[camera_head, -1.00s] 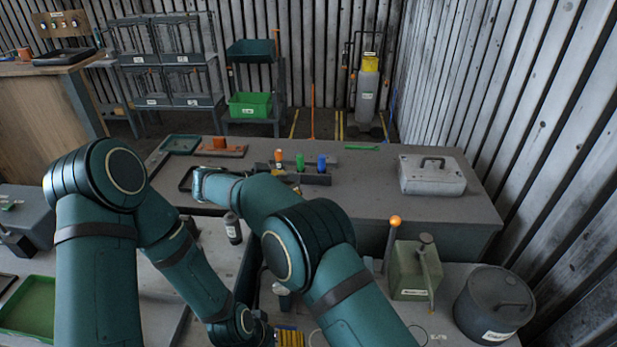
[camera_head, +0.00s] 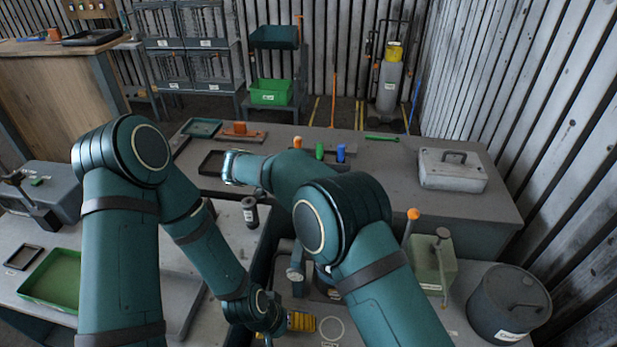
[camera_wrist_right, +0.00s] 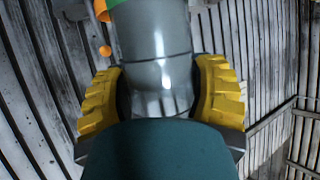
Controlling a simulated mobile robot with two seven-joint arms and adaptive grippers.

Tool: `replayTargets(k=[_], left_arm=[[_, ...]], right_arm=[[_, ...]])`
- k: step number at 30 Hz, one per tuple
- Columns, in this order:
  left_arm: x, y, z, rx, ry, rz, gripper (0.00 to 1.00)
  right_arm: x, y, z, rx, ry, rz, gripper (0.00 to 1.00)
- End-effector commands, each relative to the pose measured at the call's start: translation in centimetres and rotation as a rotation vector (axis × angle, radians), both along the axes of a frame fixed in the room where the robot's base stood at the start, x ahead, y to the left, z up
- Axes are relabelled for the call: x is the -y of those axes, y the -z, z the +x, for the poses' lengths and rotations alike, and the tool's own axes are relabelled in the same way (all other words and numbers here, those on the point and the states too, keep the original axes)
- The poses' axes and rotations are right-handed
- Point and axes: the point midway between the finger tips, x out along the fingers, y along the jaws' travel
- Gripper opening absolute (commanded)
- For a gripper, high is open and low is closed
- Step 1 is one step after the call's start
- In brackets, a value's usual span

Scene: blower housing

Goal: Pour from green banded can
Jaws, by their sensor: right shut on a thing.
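In the right wrist view, my right gripper (camera_wrist_right: 160,92) has ribbed yellow fingers shut on the sides of a shiny grey can (camera_wrist_right: 155,45). My left gripper (camera_head: 290,322) is low in the middle of the head view.
Small orange, green (camera_head: 320,150) and blue (camera_head: 341,153) pieces stand on the back bench. A grey case (camera_head: 452,176) sits at its right. A green tray (camera_head: 50,283) lies at left.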

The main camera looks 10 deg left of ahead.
Motion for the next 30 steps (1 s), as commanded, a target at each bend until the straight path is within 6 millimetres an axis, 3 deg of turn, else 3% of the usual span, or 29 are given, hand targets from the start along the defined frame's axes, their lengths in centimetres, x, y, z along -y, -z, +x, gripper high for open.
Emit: replayTargets(k=[30], left_arm=[[0.0,0.0,0.0,0.000,0.000,0.000,1.00]], right_arm=[[3.1,2.0,0.0,0.002,0.001,0.168,0.19]])
